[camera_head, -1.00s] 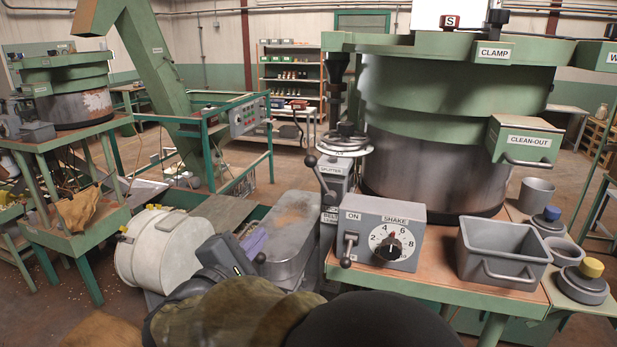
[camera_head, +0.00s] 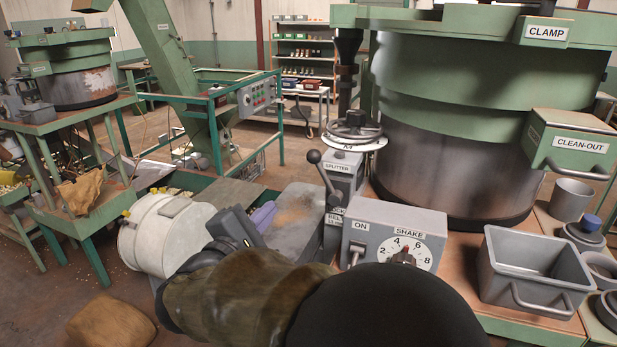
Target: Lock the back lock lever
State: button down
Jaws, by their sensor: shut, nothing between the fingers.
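A lever with a black ball knob (camera_head: 313,156) rises, tilted to the left, from the grey post labelled SPLITTER (camera_head: 342,172). A label lower on this post is partly hidden and seems to end in "CK", above one reading BELT. I cannot tell for sure whether this is the back lock lever, or whether it is locked. My gripper (camera_head: 243,226) is a dark grey shape at the end of my sleeved arm, left of and below the knob, apart from it. It is shut and empty. A small purple piece (camera_head: 263,216) shows beside it; its fingertips are hard to make out.
A box with a SHAKE dial (camera_head: 404,254) and an ON lever (camera_head: 356,254) stands right of my arm, close to it. A handwheel (camera_head: 355,128) tops the post. A grey bin (camera_head: 533,268) and the big green hopper (camera_head: 470,120) are at right. A white drum (camera_head: 165,233) is at left.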

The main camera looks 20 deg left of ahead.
aim_at(325, 175)
jog(key=shift+w, duration=0.1)
jog(key=w+d+r+p, duration=0.1)
jog(key=w+d+p, duration=0.1)
jog(key=w, duration=0.3)
jog(key=w+d+r+p, duration=0.1)
jog(key=w+d+p, duration=0.1)
jog(key=w+p, duration=0.3)
jog(key=shift+w+d, duration=0.2)
jog(key=shift+d, duration=0.15)
jog(key=shift+a+b, duration=0.15)
jog(key=shift+b, duration=0.2)
